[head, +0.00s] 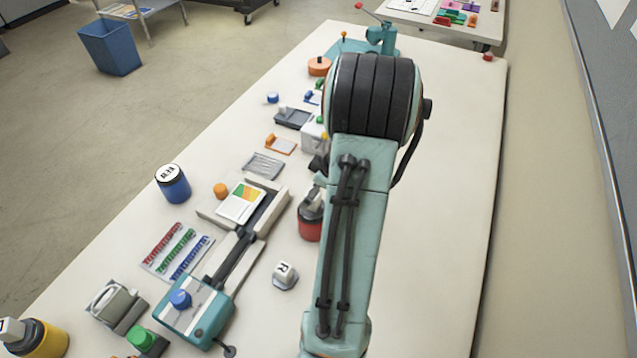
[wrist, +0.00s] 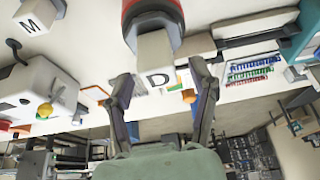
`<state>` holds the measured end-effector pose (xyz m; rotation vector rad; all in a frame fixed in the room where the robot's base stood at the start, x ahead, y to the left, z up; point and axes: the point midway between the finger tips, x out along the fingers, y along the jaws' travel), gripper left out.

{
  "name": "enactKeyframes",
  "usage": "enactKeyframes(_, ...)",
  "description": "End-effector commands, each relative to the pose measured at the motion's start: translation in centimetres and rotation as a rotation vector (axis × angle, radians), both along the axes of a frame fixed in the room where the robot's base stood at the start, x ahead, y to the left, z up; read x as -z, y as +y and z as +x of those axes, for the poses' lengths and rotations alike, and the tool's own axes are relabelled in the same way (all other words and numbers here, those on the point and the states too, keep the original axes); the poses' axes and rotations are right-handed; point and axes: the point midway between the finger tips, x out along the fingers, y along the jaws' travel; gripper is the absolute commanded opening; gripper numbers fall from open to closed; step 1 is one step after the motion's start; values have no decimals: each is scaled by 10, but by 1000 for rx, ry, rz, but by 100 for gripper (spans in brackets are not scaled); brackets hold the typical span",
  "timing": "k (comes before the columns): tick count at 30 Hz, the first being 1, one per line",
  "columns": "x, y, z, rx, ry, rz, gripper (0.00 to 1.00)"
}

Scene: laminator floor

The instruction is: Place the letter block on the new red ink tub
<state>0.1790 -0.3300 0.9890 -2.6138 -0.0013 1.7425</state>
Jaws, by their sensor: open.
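A white letter block marked D (wrist: 157,62) sits on the dark lid of a red ink tub (wrist: 150,8) in the wrist view and appears to touch it. My gripper (wrist: 162,70) is open, with one finger on each side of the block. Small gaps show between the fingers and the block. In the head view the red tub (head: 309,226) stands on the table just left of my arm, with the grey-looking block (head: 312,196) on top. My gripper (head: 318,168) is beyond and above it there, mostly hidden by the arm.
A block marked R (head: 284,271) sits nearer on the table. A blue tub (head: 173,187) and a yellow tub (head: 45,340) stand at the left. A teal press (head: 200,312) lies between. A block marked M (wrist: 33,20) shows in the wrist view. The table's right side is clear.

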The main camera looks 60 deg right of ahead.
Motion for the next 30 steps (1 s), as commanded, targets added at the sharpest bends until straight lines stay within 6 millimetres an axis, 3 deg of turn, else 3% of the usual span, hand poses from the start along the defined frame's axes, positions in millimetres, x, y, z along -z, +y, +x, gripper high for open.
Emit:
enactKeyframes(15, -96, -1, -40, 2, 0, -4, 58)
enactKeyframes(26, -109, 0, -46, 0, 1, 0, 58)
enactKeyframes(30, -113, 17, -29, -17, 13, 15, 58)
